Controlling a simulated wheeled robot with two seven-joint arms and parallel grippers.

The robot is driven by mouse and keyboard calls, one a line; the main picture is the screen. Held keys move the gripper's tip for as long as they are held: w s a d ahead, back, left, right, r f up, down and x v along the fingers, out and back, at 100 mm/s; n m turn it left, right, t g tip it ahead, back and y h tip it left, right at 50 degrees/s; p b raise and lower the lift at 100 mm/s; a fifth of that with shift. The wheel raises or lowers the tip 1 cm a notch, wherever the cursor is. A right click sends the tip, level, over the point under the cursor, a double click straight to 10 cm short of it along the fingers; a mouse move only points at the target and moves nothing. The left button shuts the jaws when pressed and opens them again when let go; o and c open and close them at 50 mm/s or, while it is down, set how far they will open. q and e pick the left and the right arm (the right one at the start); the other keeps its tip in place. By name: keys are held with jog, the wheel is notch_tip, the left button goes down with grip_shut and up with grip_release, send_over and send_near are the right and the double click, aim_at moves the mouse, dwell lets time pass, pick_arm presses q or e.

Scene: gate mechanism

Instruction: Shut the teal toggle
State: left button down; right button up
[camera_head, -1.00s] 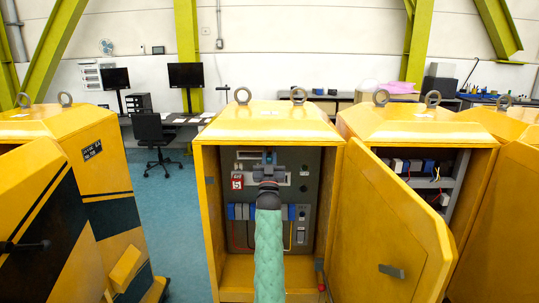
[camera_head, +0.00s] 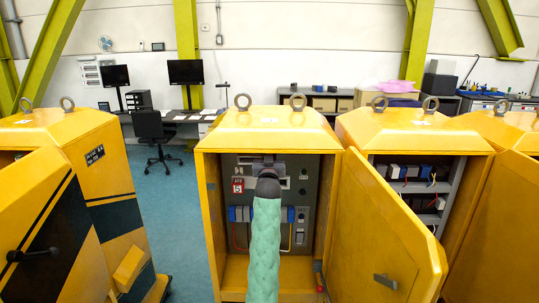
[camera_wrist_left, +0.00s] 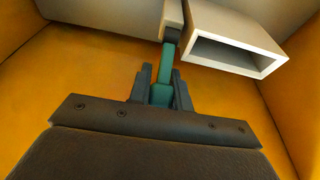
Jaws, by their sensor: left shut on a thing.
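The teal toggle (camera_wrist_left: 168,58) shows in the left wrist view as a narrow teal lever hanging from a dark pivot under a pale block. My left gripper (camera_wrist_left: 161,82) is shut on it, with one dark finger on each side of the lever. In the head view my left gripper (camera_head: 268,163) reaches into the open middle yellow cabinet (camera_head: 208,220), at the upper part of its grey panel (camera_head: 282,190). There the gripper hides the toggle. My right gripper is in neither view.
A pale hollow rectangular housing (camera_wrist_left: 232,48) sits right beside the lever. The cabinet's door (camera_head: 385,235) stands open on the right. A red tag (camera_head: 238,185), blue blocks (camera_head: 238,213) and wires are on the panel. Other yellow cabinets stand on both sides.

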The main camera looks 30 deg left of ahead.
pick_arm(q)
jog(key=shift+r, duration=0.1)
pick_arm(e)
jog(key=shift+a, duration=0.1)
pick_arm(q)
jog(key=c, duration=1.3)
grip_release()
jog(key=shift+s+d+f+b, duration=0.2)
jog(key=shift+s+f+b, duration=0.15)
jog(key=shift+b, duration=0.1)
jog(key=shift+r+b+v, duration=0.2)
jog(key=shift+b+v, duration=1.65)
jog(key=shift+v, duration=1.6)
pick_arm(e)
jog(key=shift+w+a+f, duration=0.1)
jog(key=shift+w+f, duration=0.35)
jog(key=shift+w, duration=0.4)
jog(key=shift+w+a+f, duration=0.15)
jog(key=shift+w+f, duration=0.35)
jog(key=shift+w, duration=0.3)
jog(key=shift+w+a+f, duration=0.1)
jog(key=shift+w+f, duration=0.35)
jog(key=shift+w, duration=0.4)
